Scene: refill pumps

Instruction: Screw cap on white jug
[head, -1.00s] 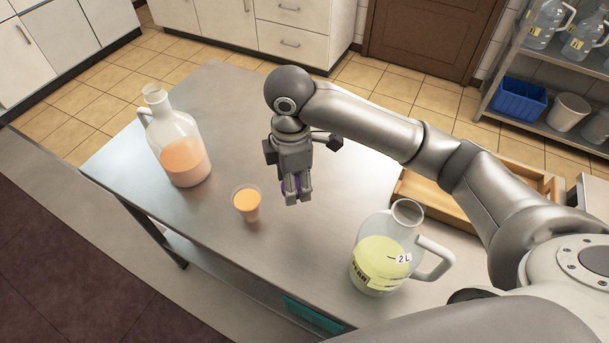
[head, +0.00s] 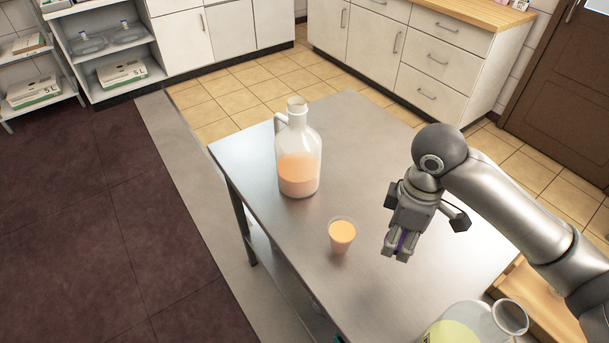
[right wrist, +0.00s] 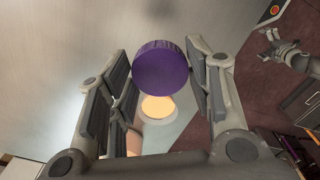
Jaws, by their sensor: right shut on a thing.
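My right gripper (head: 400,250) is shut on a purple cap (right wrist: 161,68), held above the metal table. In the head view the fingers mostly hide the cap. A whitish, see-through jug (head: 308,150) with a side handle stands upright on the table, partly filled with orange liquid. Its neck is open at the top. My right gripper is to its right and nearer, apart from it. Another gripper, seemingly my left one (right wrist: 272,48), shows small at the upper right of the right wrist view. Whether it is open is unclear.
A small cup (head: 342,240) of orange liquid stands between the jug and my right gripper. A second jug (head: 478,325) with yellowish liquid is cut off at the bottom edge. A wooden tray (head: 540,300) is at the right. The table (head: 360,130) is bare behind the jug.

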